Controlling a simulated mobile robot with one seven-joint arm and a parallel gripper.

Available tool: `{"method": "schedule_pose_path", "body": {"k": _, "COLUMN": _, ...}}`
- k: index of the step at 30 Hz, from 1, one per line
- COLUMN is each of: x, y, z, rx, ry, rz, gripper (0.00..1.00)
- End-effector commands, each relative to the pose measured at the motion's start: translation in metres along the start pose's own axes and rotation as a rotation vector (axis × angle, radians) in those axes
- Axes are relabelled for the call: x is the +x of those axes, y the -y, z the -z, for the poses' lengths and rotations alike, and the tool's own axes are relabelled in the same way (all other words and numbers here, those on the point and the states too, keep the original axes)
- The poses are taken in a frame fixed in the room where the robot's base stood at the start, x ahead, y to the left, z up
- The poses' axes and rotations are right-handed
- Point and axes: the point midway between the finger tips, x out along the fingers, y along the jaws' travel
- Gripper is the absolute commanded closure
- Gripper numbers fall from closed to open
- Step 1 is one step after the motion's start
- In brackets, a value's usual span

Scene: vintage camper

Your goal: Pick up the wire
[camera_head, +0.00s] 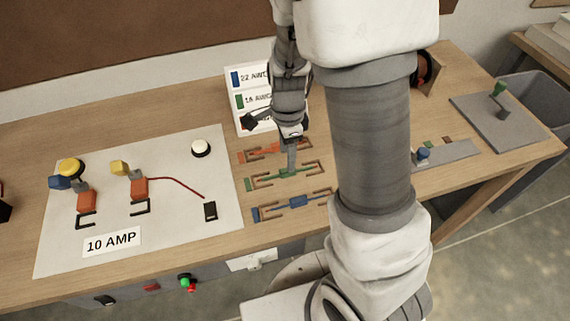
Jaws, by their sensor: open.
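Three wires lie in brown bracket holders on the wooden table: an orange one (265,152) at the back, a green one (266,177) in the middle and a blue one (298,201) at the front. My gripper (291,167) points down at the middle of the green wire, with its fingertips at or just above it. I cannot tell whether they touch. The gripper is open, and its fingers hide part of the orange wire. A thin red wire (172,183) also runs across the white board from an orange block to a black block.
The white board (225,215) at left carries switches, blocks and a "10 AMP" label (112,242). A sign with AWG labels (240,80) stands behind the wires. A grey plate with a lever (480,122) and a bin (530,95) are at right. My arm hides the table's middle right.

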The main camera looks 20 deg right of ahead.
Motion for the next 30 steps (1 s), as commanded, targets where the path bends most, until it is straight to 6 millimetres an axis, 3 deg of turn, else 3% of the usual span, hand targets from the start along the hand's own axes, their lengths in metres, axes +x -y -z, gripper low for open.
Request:
{"method": "schedule_pose_path", "body": {"k": 8, "x": 0.021, "y": 0.001, "z": 0.000, "rx": 0.001, "ry": 0.000, "rz": -0.002, "gripper": 0.41}}
{"method": "schedule_pose_path", "body": {"k": 17, "x": 0.060, "y": 0.006, "z": -0.002, "rx": 0.001, "ry": 0.000, "rz": -0.002, "gripper": 0.41}}
{"method": "schedule_pose_path", "body": {"k": 26, "x": 0.065, "y": 0.007, "z": -0.002, "rx": -0.001, "ry": 0.000, "rz": 0.001, "gripper": 0.41}}
{"method": "schedule_pose_path", "body": {"k": 30, "x": 0.064, "y": 0.007, "z": -0.002, "rx": 0.000, "ry": 0.000, "rz": 0.001, "gripper": 0.63}}
